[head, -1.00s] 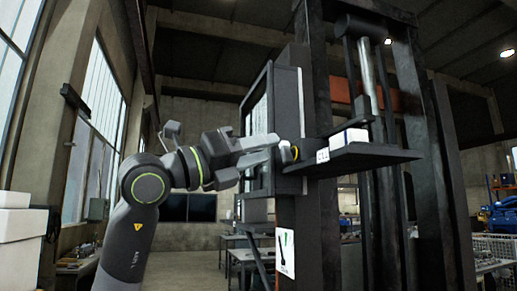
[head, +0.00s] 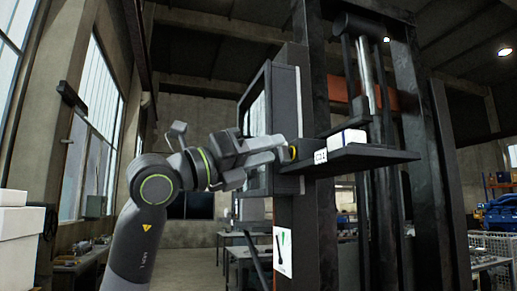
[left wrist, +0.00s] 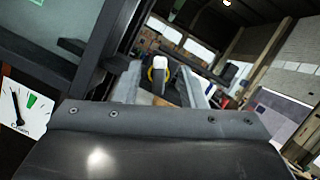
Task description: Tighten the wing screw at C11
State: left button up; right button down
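The wing screw (head: 293,153) shows as a small dark piece with a yellow ring at the left end of the dark shelf, beside a small white label (head: 320,156) that seems to read C11. In the left wrist view the screw (left wrist: 159,76) stands between my two fingers, its dark wing upright in front of the yellow ring. My left gripper (head: 281,151) reaches it from the left; its fingers (left wrist: 160,87) are apart on either side, with gaps visible, so it looks open. The fingertips' exact depth along the wing is unclear. My right gripper is out of view.
The dark shelf (head: 365,157) carries a white-and-blue box (head: 347,138) and sits on a tall dark frame (head: 318,100). A grey cabinet (head: 285,110) stands close behind my gripper. A white dial card (head: 283,253) hangs below. Free room lies left of the frame.

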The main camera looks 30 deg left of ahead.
pick_arm(q)
jog(key=shift+w+d+p, duration=0.45)
jog(key=shift+w+d, duration=0.35)
jog(key=shift+w, duration=0.1)
grip_shut()
jog(key=shift+m+g+h+p, duration=0.4)
jog(key=shift+m+h, duration=0.35)
jog(key=shift+m, duration=1)
jog(key=shift+m+g+h+p, duration=0.2)
jog(key=shift+m+g+h, duration=0.45)
jog(key=shift+m, duration=1.1)
